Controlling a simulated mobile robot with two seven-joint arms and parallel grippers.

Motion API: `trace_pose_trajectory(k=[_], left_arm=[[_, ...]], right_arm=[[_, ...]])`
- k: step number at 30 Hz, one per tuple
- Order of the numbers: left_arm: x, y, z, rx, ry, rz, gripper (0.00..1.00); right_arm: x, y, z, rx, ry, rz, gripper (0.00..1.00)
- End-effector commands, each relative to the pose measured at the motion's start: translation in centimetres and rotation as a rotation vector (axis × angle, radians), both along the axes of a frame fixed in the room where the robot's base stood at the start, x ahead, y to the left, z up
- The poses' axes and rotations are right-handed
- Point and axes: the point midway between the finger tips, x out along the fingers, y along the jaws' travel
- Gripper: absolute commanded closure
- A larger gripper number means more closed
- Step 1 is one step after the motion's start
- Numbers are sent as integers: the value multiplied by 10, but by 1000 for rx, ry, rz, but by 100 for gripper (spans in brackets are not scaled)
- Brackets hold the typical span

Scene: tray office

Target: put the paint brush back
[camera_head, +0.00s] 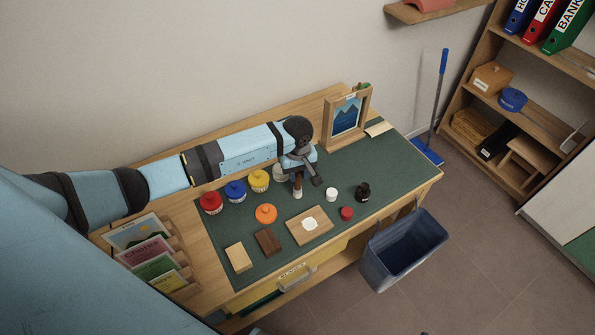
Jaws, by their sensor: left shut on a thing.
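My left gripper (303,173) is over the middle of the green desk mat (380,160), pointing down. It is shut on the paint brush (298,187), a small brown and pale piece of which shows upright below the fingers. The rest of the brush is hidden by the gripper. A clear jar (280,174) stands just left of the gripper, partly covered by it. I cannot tell whether the brush tip touches the mat. My right gripper is not in view.
A framed picture (347,116) is behind. The mat's right part is clear.

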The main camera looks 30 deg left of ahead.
Motion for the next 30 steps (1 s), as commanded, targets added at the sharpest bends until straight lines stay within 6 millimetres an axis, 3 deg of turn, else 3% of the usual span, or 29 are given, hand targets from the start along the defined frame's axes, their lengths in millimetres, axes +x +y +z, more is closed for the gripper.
trace_pose_trajectory(k=[6,7,10,22,30], left_arm=[[0,0,-5,1,0,0,99],[0,0,-4,1,1,0,71],[0,0,-3,1,1,0,50],[1,0,5,0,-3,0,50],[2,1,59,2,-6,-2,50]], right_arm=[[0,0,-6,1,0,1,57],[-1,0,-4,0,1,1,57],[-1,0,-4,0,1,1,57],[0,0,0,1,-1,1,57],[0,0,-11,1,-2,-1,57]])
